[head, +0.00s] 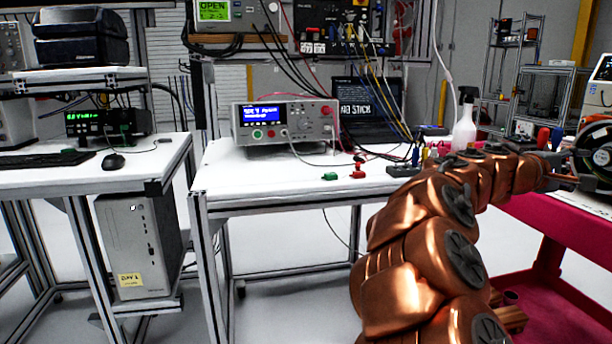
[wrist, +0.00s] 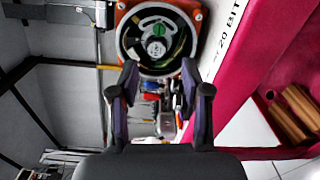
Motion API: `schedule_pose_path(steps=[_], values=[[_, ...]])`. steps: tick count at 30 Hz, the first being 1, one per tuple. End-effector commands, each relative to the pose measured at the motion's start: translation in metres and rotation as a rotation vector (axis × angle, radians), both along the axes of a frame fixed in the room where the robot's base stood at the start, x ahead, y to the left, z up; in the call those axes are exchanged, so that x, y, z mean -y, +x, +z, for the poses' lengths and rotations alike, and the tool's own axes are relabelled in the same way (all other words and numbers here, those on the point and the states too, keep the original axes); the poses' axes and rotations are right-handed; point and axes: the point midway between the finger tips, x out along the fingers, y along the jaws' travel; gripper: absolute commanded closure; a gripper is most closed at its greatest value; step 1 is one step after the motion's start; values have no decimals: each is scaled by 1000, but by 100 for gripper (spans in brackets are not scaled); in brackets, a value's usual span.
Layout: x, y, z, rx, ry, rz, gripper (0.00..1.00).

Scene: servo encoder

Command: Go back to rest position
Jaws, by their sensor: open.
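My copper arm reaches from the bottom right of the head view toward the right edge. My gripper (head: 572,182) is at its end, in front of a round device with an orange-red housing (head: 594,136). In the wrist view my gripper (wrist: 158,74) has its two dark fingers spread apart with nothing held between them. The same round device (wrist: 128,22), with a dark ring and coloured wires inside, lies just beyond the fingertips. Whether the fingers touch it cannot be told.
A red cart (head: 545,215) stands under the gripper at the right. The white workbench (head: 260,183) holds a bench instrument (head: 284,122), a laptop (head: 368,104), a spray bottle (head: 464,122) and small red and green connectors. A left desk (head: 165,152) stands beside it. Floor shows between them.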

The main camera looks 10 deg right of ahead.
Motion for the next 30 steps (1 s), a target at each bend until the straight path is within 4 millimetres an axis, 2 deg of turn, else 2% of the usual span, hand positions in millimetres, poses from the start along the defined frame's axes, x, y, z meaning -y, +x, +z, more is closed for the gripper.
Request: schedule_pose_path(steps=[5, 9, 17, 23, 30], values=[[-11, -20, 23, 67, 66, -25, 52], [-28, -44, 36, 153, 173, -61, 52], [-70, -83, 38, 282, 406, -120, 52], [-113, -105, 32, 341, 603, -156, 52], [-180, -128, 23, 355, 855, -193, 52]])
